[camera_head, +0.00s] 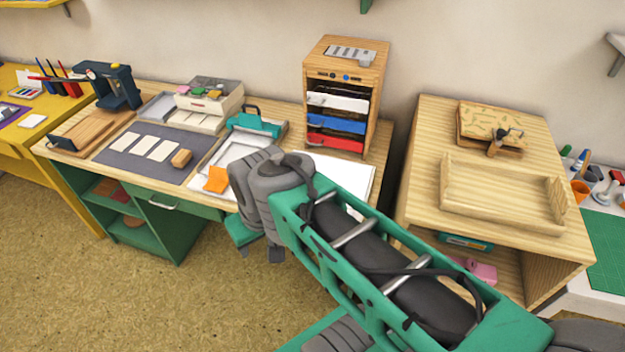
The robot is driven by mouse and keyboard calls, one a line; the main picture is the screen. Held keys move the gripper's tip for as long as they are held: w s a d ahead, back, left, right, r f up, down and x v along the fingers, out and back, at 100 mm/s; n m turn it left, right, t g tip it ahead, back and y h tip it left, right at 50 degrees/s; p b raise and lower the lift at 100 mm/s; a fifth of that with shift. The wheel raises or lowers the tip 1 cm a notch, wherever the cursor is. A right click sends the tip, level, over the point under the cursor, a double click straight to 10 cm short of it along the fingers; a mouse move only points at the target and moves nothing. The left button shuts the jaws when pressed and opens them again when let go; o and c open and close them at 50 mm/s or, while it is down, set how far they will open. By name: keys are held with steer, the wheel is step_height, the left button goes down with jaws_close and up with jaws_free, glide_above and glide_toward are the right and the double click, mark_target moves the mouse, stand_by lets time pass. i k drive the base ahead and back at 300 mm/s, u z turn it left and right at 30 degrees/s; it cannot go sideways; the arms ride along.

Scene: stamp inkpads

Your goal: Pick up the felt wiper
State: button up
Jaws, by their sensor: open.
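No item is plainly marked as the felt wiper. A small tan-brown block (181,158) lies at the right end of the dark grey mat, and a bright orange piece (216,179) lies near the desk's front edge; I cannot tell which of them is the wiper. My gripper (261,252) hangs in front of the desk's front edge, to the right of and nearer than both. Its two grey fingertips are apart, with nothing seen between them. My green and grey arm hides part of the desk's right side.
The grey mat (112,153) holds several white cards. A white tray (233,152), a teal-handled device (257,124) and a wooden drawer rack (347,62) stand on the desk. A wooden cabinet (418,150) with an open tray (500,200) is at right. The floor at front left is clear.

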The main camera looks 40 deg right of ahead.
mark_target(184, 158)
steer(key=u, duration=0.35)
steer(key=i, duration=0.35)
steer(key=u, duration=1.1)
steer(key=i, duration=0.95)
steer(key=u, duration=0.1)
